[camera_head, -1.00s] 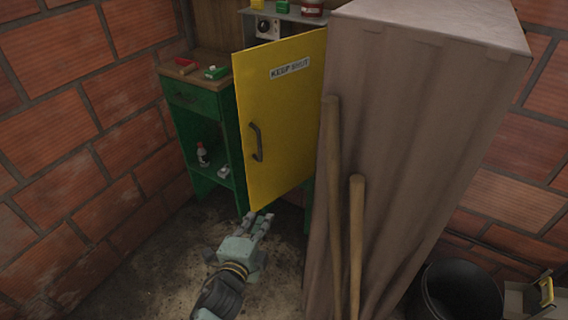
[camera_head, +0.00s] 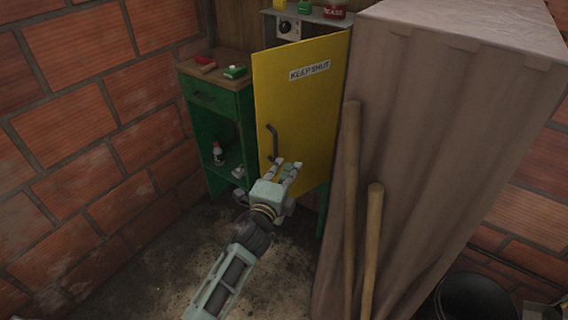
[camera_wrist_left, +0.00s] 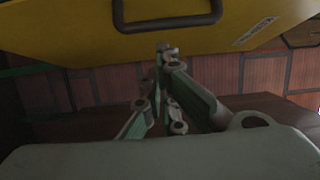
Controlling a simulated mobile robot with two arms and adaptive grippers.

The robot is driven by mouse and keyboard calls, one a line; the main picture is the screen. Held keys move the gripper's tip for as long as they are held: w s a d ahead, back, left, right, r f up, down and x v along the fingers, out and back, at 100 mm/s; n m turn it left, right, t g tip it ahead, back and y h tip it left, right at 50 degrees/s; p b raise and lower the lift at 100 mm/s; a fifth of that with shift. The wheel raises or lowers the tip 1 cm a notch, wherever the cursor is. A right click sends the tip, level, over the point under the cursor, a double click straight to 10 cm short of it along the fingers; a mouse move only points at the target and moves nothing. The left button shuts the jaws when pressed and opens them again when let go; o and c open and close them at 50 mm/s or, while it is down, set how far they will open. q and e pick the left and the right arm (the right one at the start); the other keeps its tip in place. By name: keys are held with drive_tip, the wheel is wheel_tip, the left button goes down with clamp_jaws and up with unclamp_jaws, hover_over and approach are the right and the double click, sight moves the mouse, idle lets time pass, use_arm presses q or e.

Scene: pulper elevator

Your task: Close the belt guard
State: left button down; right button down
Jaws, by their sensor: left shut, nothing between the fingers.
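The belt guard is a yellow panel (camera_head: 298,95) marked KEEP SHUT, with a dark bar handle (camera_head: 272,142) near its left edge. It stands swung out at an angle, with a green bench visible behind its left side. My left gripper (camera_head: 287,166) is shut and empty, in front of the panel's lower part, just below and right of the handle. In the left wrist view, the fingertips (camera_wrist_left: 168,50) point at the yellow panel (camera_wrist_left: 215,30), below the handle (camera_wrist_left: 166,24). I cannot tell whether they touch the panel. My right gripper is not in view.
A draped tall block (camera_head: 450,130) stands close on the right, with two wooden poles (camera_head: 351,200) leaning against it. The green bench (camera_head: 215,97) holds small items. A black bin (camera_head: 470,298) is at lower right. Brick walls close in the left; some floor (camera_head: 170,260) is clear.

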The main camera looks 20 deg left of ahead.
use_arm(q)
drive_tip(key=shift+w+a, duration=0.6)
drive_tip(key=shift+w, duration=0.1)
drive_tip(key=shift+a, duration=0.1)
drive_tip(key=shift+w+a+m+h, duration=0.35)
drive_tip(key=shift+a+m+h, duration=0.35)
drive_tip(key=shift+h, duration=0.4)
drive_tip(key=shift+a+p, duration=0.15)
drive_tip(key=shift+p, duration=0.15)
